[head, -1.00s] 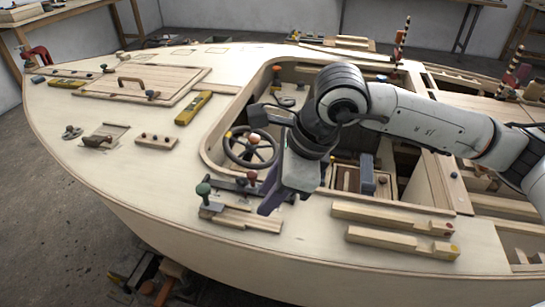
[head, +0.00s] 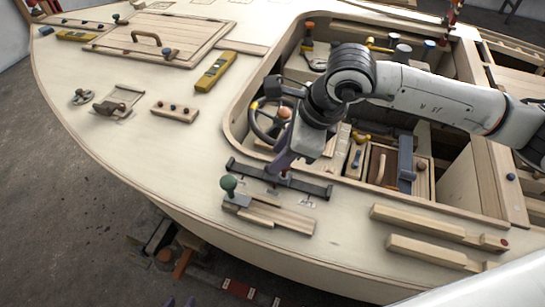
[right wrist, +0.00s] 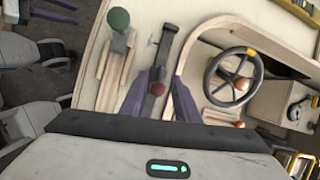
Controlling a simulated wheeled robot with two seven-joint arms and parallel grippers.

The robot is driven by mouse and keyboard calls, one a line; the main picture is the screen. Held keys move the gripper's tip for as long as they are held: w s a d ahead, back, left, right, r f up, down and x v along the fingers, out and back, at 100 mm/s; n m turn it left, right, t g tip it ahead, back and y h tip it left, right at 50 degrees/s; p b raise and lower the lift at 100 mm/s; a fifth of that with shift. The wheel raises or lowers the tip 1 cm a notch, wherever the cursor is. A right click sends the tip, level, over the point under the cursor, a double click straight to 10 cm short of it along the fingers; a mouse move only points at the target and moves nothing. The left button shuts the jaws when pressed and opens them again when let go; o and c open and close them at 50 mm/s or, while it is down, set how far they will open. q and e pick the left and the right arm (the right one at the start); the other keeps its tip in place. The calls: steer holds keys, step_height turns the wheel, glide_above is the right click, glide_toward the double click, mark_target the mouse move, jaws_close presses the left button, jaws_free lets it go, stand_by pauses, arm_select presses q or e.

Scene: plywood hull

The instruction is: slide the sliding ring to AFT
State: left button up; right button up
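The sliding ring appears to be the small slider with a red knob (head: 285,172) on a dark rail (head: 318,188) on the deck; a ring shape is not clear. In the right wrist view the red knob (right wrist: 157,89) stands on the rail (right wrist: 160,60) between the two purple fingers. My right gripper (right wrist: 160,98) is open around the knob, with gaps at both sides. In the head view its fingers (head: 283,160) partly cover the rail. The AFT marking is not legible.
A green-knobbed lever (head: 229,184) on a wooden block stands close to the rail's left end. The steering wheel (head: 264,120) and the cockpit opening lie behind the rail. Two wooden bars (head: 430,225) lie on the deck to the right.

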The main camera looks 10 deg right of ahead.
steer(key=shift+x, duration=2.2)
